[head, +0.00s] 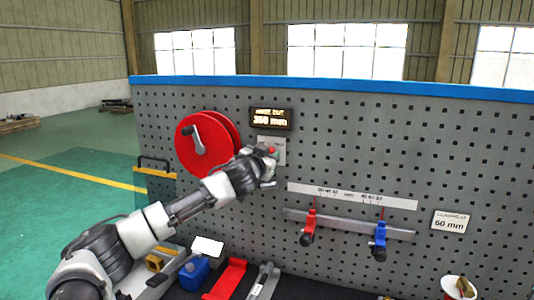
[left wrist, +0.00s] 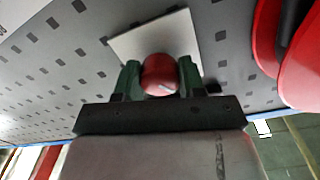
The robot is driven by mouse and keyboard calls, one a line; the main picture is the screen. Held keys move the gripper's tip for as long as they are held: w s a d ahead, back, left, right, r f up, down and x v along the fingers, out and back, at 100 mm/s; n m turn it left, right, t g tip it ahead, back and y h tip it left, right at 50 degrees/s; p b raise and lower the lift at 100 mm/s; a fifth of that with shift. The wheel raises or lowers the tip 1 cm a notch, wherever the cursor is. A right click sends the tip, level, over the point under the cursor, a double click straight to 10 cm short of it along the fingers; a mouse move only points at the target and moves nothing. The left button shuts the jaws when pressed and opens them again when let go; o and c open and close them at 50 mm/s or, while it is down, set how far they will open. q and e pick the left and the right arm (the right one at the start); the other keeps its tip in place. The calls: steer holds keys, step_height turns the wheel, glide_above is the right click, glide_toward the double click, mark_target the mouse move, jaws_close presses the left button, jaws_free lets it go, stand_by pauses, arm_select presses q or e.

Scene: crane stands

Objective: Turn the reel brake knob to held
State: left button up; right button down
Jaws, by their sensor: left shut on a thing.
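The reel brake knob (left wrist: 160,72) is round and red with a short pale mark on its face. It sits in front of a light plate (left wrist: 124,44) on the pegboard; the plate also shows in the head view (head: 280,142). My left gripper (left wrist: 160,78) is shut on the knob, one green finger on each side of it. In the head view my left gripper (head: 270,156) hides most of the knob and part of the plate. The red reel (head: 196,152) with a grey crank hangs just left of the plate. My right gripper is not in view.
A display (head: 271,119) reading 350 mm is above the plate. A rail (head: 345,224) with a red clamp (head: 308,228) and a blue clamp (head: 379,238) is to the right. A blue box (head: 194,274), a red piece (head: 226,279) and a white cup (head: 452,286) are below.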

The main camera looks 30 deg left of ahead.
arm_select(q)
steer(key=m+p, duration=0.3)
steer(key=m, duration=0.1)
steer(key=shift+r, duration=0.15)
steer(key=m+p, duration=0.3)
steer(key=m, duration=0.1)
steer(key=m+p, duration=0.4)
steer(key=m, duration=0.1)
steer(key=shift+m, duration=0.4)
steer(key=shift+m+p, duration=0.65)
steer(key=shift+m, duration=0.25)
steer(key=shift+g, duration=0.3)
steer(key=shift+f+m, duration=0.25)
steer(key=shift+m, duration=0.05)
steer(key=o, duration=0.9)
steer(key=shift+r, duration=0.1)
steer(key=shift+s, duration=0.1)
